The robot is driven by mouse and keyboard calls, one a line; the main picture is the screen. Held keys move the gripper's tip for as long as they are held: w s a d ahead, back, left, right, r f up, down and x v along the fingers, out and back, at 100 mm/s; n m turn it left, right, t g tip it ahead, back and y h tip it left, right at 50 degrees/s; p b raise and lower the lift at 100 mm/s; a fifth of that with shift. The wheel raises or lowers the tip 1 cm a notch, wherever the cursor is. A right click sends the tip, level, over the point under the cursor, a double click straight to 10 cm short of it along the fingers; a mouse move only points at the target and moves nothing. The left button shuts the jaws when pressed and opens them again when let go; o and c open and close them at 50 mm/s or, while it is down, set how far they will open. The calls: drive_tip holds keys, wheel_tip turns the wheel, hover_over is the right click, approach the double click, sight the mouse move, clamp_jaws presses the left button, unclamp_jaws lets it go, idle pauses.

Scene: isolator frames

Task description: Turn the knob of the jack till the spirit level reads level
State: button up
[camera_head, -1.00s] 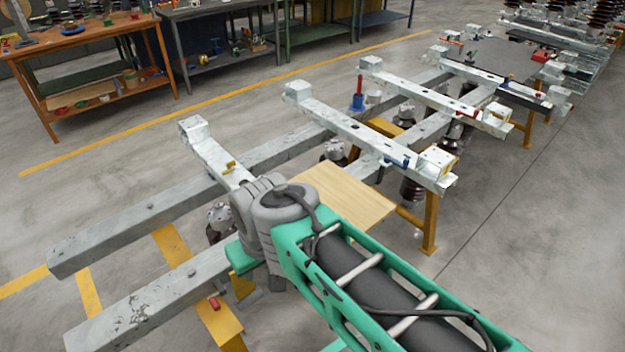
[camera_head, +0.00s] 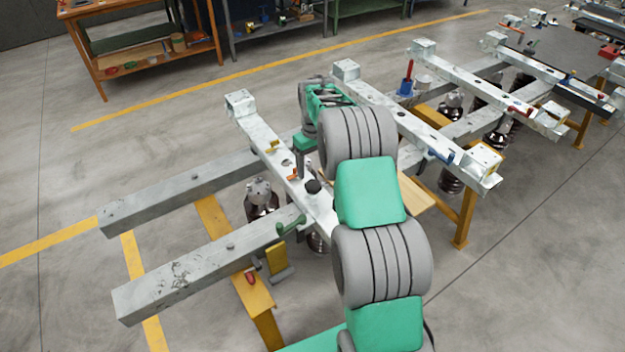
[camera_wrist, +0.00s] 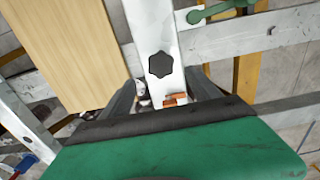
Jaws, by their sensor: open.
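A black lobed knob (camera_wrist: 160,65) lies on the pale metal crossbeam (camera_wrist: 148,22) in the wrist view. A dark round knob also shows on this beam in the head view (camera_head: 313,186). My gripper (camera_wrist: 160,94) is open in the wrist view, its two dark fingers on either side of the beam. The knob is ahead of the fingertips, with nothing seen between the fingers holding it. A small orange-brown piece (camera_wrist: 175,99) lies on the beam near the gripper's palm. I cannot make out a spirit level or its bubble. My arm hides part of the crossbeam in the head view.
A green handle (camera_head: 290,226) sits beside the crossbeam. Long grey beams (camera_head: 190,192) run under it. A wooden board (camera_wrist: 65,50) lies left of it in the wrist view. More crossbeams (camera_head: 420,128) stand to the right. The floor at the lower left is free.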

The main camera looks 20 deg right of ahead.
sight(313, 184)
wheel_tip(313, 184, down, 7)
drive_tip(key=shift+a+f+p, duration=0.1)
drive_tip(key=shift+f+p, duration=0.1)
drive_tip(key=shift+p, duration=0.6)
drive_tip(key=shift+c, duration=0.2)
drive_tip(key=c, duration=1.3)
drive_tip(key=shift+f+m+b, duration=0.1)
drive_tip(key=shift+m+b, duration=0.2)
drive_tip(key=shift+b, duration=0.05)
